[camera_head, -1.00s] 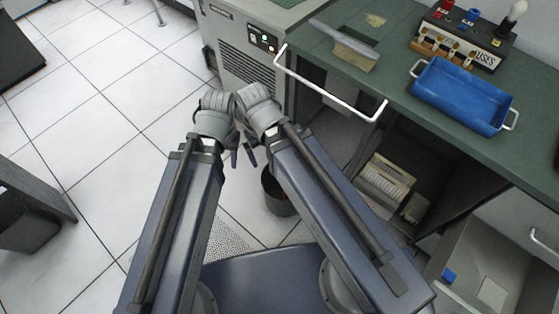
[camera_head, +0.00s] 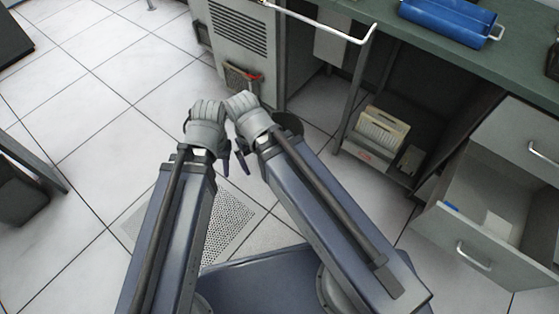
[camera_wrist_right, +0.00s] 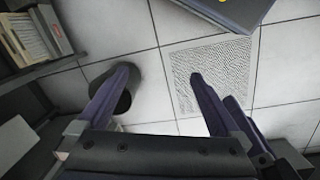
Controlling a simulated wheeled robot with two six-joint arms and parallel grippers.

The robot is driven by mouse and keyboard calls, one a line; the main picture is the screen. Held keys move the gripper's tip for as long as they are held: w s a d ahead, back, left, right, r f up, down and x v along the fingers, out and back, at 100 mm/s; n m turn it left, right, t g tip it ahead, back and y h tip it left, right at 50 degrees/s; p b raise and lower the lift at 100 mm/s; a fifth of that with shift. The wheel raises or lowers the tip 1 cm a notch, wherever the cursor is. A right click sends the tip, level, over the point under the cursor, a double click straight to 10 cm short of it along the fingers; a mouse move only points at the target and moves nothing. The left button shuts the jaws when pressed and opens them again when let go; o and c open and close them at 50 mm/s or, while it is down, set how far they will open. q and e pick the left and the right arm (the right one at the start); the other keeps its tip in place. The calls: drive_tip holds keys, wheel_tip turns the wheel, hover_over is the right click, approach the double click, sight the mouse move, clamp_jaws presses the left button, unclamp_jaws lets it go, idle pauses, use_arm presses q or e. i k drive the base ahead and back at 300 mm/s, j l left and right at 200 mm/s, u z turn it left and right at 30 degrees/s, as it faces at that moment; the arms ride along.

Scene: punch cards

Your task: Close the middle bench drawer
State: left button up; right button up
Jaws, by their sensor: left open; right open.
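An open grey bench drawer (camera_head: 436,232) stands pulled out at the lower right of the head view, with a metal handle (camera_head: 474,257) on its front.
A shelf with a box of cards (camera_head: 382,133) is below. A dark bin (camera_head: 290,124) stands behind my right forearm.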

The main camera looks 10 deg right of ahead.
sight(474, 179)
drive_tip(key=l+z, duration=0.1)
drive_tip(key=z, duration=2.65)
drive_tip(key=i+l, duration=0.1)
drive_tip(key=i, duration=0.2)
drive_tip(key=i+l, duration=0.1)
drive_tip(key=i, duration=0.2)
drive_tip(key=k+j+z, duration=0.1)
drive_tip(key=j+z, duration=0.3)
drive_tip(key=k+j+z, duration=0.15)
drive_tip(key=j+z, duration=0.25)
